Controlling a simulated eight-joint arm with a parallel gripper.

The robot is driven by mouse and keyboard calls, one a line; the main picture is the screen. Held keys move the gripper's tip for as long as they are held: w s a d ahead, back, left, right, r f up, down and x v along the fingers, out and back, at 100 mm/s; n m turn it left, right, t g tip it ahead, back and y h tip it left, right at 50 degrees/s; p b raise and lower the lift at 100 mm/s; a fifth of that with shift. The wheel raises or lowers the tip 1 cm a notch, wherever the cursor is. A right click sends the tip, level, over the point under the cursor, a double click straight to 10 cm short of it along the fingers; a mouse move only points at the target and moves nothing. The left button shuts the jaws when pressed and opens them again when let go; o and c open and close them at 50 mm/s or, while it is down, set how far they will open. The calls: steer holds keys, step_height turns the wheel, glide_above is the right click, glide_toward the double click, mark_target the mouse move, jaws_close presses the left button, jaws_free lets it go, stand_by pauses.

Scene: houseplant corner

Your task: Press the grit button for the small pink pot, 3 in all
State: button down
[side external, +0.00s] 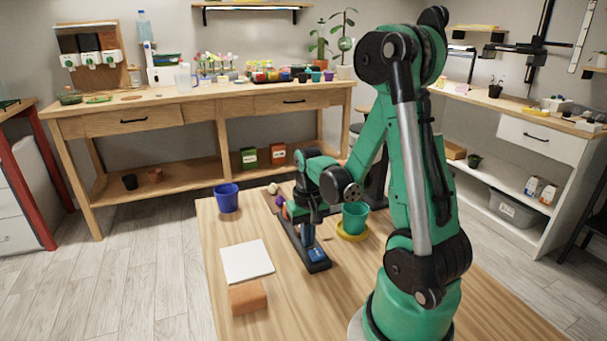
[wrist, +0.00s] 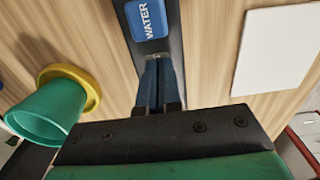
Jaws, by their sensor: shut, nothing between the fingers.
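A dark button panel (side external: 314,256) lies on the wooden table. Its blue button is labelled WATER (wrist: 147,20) in the wrist view and sits at the panel's near end in the side view (side external: 317,254). My gripper (wrist: 158,62) is shut and empty, pointing down over the panel beyond the WATER button. It shows in the side view (side external: 306,238) too. Whether its tips touch the panel I cannot tell. I can make out no grit label; the panel under my gripper is hidden. I cannot make out a small pink pot in either view.
A teal pot (side external: 355,217) on a yellow saucer (side external: 350,237) stands close right of the panel. A blue pot (side external: 227,198), a white sheet (side external: 247,261) and a brown block (side external: 248,298) lie to its left. The table's near middle is clear.

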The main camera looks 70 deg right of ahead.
stand_by(0.4)
step_height(320, 180, up, 14)
stand_by(0.7)
stand_by(0.5)
steer(key=w+a+f+n+t, duration=0.1)
steer(key=w+a+n+t, duration=0.1)
steer(key=a, duration=0.6)
steer(key=w+a+f+n+t, duration=0.1)
steer(key=w+a+n+t, duration=0.2)
steer(key=a+n+t, duration=0.2)
steer(key=a+n, duration=0.2)
steer(key=a, duration=0.1)
steer(key=shift+w+a, duration=0.15)
steer(key=shift+w, duration=0.2)
